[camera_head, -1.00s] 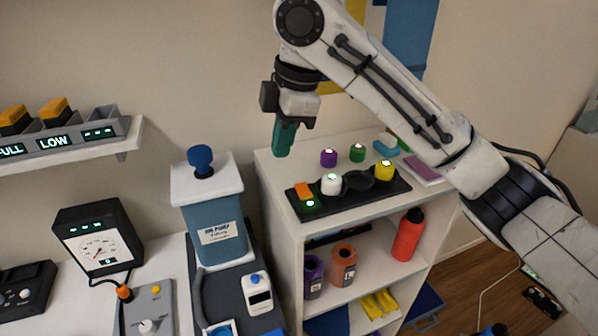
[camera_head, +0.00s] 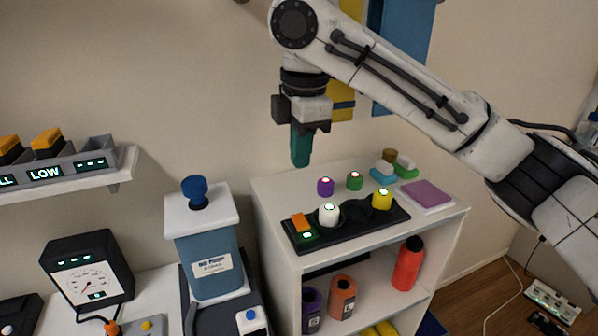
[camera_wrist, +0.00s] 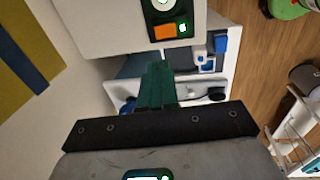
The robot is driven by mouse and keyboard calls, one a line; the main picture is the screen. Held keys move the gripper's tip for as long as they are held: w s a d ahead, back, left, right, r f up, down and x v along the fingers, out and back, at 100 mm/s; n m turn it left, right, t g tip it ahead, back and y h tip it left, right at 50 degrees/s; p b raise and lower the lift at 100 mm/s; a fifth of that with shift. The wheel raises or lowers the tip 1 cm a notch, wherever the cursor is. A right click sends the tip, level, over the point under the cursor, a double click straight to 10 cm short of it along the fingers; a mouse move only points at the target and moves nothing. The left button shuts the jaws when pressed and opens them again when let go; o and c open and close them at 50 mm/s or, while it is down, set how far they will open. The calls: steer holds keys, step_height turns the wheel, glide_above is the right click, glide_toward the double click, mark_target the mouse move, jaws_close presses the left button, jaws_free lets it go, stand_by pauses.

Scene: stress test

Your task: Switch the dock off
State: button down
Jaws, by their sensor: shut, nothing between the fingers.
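The dock (camera_head: 376,226) is a black tray on top of the white shelf unit. An orange switch (camera_head: 300,222) and a lit green light (camera_head: 307,236) are at its left end. A white-bodied item (camera_head: 329,214) and a yellow item (camera_head: 382,199), both with lit tops, stand in it, with an empty round well between them. My gripper (camera_head: 300,163) has green fingers, shut and empty, pointing down above and behind the dock's left end, clear of it. In the wrist view the fingers (camera_wrist: 156,85) are apart from the orange switch (camera_wrist: 165,31).
A purple item (camera_head: 325,187) and a green item (camera_head: 355,181) stand behind the dock. Small blocks and a purple pad (camera_head: 426,194) are at the shelf top's right. A blue pump box (camera_head: 209,262) with a blue knob stands left of the shelf unit.

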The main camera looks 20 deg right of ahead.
mark_target(296, 216)
steer(key=f, duration=0.4)
steer(key=w+f+p, duration=0.1)
steer(key=f, duration=0.7)
steer(key=shift+w+f+p, duration=0.3)
steer(key=shift+f+p, duration=0.05)
steer(key=shift+f, duration=0.05)
steer(key=shift+w, duration=0.15)
steer(key=shift+s+r, duration=0.15)
steer(key=shift+s, duration=0.1)
steer(key=shift+w+f, duration=0.25)
steer(key=shift+s+r+p, duration=0.25)
steer(key=shift+s+p, duration=0.25)
steer(key=shift+s, duration=0.4)
